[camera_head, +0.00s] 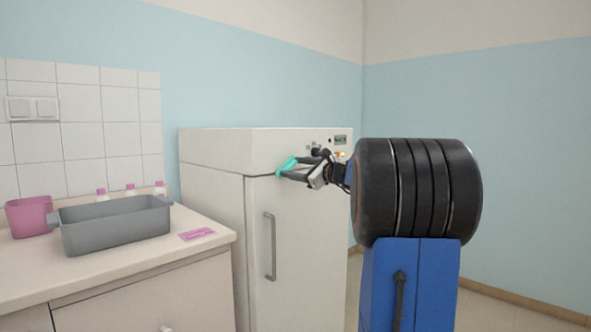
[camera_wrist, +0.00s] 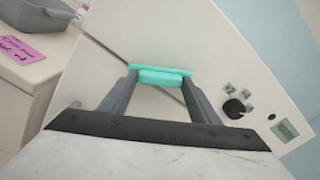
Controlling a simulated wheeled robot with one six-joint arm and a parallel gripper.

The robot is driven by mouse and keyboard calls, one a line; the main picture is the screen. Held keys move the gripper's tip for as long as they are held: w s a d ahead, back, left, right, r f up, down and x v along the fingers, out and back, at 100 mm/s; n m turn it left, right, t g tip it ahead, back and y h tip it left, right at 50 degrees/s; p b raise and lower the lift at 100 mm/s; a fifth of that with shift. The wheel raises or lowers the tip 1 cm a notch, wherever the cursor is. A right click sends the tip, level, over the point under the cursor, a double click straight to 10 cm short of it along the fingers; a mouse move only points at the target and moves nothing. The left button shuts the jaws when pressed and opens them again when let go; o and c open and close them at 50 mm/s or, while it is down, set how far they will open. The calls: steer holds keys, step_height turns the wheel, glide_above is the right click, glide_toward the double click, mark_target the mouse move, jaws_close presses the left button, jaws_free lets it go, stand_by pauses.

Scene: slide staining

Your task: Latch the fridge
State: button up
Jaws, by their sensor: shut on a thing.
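The white fridge (camera_head: 215,165) stands against the wall, with its door (camera_head: 300,255) flush with the body as far as I can see. The door has a long vertical grey handle (camera_head: 271,246). A teal piece (camera_head: 285,167), seemingly the latch, is at the door's upper edge. In the wrist view, the teal piece (camera_wrist: 160,76) lies across the seam on the fridge front. My gripper (camera_head: 284,171) reaches it from the right and is shut on it. Its two grey fingers (camera_wrist: 160,82) meet the teal piece at either end. The exact contact is too small to tell.
A control panel with a black knob (camera_wrist: 234,108) and small display (camera_wrist: 286,130) is right of my fingers. The counter (camera_head: 130,268) at left holds a grey basin (camera_head: 115,228), a pink container (camera_head: 28,217), bottles and a pink label (camera_head: 196,234). The floor right of the fridge is open.

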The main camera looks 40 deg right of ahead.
steer(key=n, duration=1.1)
steer(key=shift+f+n, duration=0.1)
steer(key=shift+n, duration=0.3)
stand_by(0.3)
steer(key=o, duration=1)
steer(key=shift+o, duration=0.2)
steer(key=shift+s, duration=0.15)
steer(key=s+d, duration=0.2)
steer(key=s, duration=1.5)
steer(key=shift+d, duration=0.3)
